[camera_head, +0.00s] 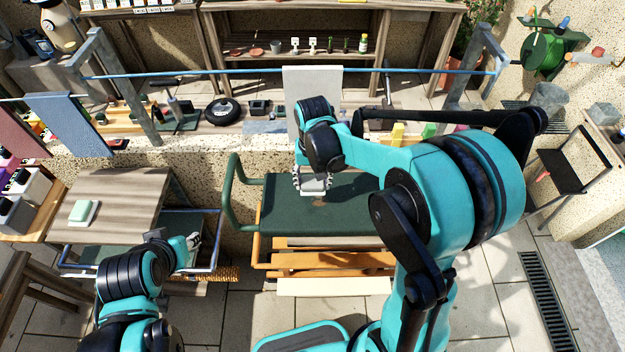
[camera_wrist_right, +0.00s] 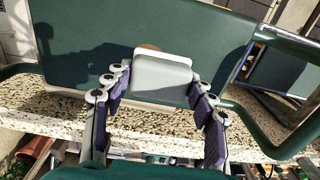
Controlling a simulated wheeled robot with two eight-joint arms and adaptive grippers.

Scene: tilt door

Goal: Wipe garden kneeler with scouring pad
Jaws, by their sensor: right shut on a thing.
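The garden kneeler (camera_head: 350,188) has a dark green pad and a green tube handle at its left end. Its pad also fills much of the right wrist view (camera_wrist_right: 90,45). A brown stain (camera_head: 319,201) shows on the pad, partly hidden in the wrist view (camera_wrist_right: 148,47) by the held block. My right gripper (camera_head: 313,186) is over the kneeler's left half, pointing down. It is shut on a pale grey block, seemingly the scouring pad (camera_wrist_right: 162,76). I cannot tell whether the block touches the kneeler. My left gripper (camera_head: 194,242) is left of the kneeler; its finger opening is unclear.
A wooden table (camera_head: 125,190) at left bears a pale green block on a white dish (camera_head: 83,212). Slatted wood (camera_head: 320,262) lies below the kneeler's front edge. A speckled stone ledge (camera_head: 190,148) runs behind, and a blue rail (camera_head: 240,73) crosses above it.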

